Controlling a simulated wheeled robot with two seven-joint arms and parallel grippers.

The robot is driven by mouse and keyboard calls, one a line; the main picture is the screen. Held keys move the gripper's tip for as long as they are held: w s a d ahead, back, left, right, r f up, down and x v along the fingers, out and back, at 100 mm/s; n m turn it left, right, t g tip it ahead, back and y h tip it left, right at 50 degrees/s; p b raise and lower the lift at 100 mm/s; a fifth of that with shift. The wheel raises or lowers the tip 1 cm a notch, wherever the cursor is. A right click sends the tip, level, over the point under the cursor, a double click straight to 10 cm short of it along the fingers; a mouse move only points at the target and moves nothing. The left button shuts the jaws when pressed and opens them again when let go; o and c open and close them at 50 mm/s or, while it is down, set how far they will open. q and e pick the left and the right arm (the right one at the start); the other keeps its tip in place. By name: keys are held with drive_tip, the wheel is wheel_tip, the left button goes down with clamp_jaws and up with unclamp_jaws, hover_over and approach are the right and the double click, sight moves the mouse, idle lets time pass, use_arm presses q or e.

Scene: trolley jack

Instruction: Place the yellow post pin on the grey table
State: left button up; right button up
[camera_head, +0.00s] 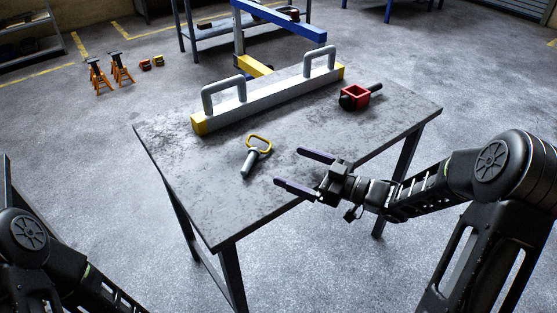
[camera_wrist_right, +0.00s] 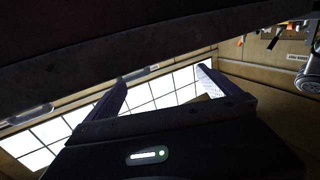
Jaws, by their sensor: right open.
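The yellow post pin (camera_head: 254,152) lies on the grey table (camera_head: 215,210), with its yellow loop handle toward the back and its grey shaft pointing to the front left. My right gripper (camera_head: 288,168) is open and empty over the table, a short way to the right of the pin and apart from it. Its two fingers also show spread apart in the right wrist view (camera_wrist_right: 162,92), where neither pin nor table is seen. My left arm shows at the lower left, but its gripper is out of view.
A long grey beam (camera_head: 270,98) with yellow ends and two handles lies along the table's back. A red bracket with a black rod (camera_head: 355,97) sits at the back right. Orange jack stands (camera_head: 110,72) are on the floor. The table's front left is clear.

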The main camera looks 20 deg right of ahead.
drive_tip(key=v, duration=0.4)
drive_tip(key=shift+s, duration=0.1)
idle(0.7)
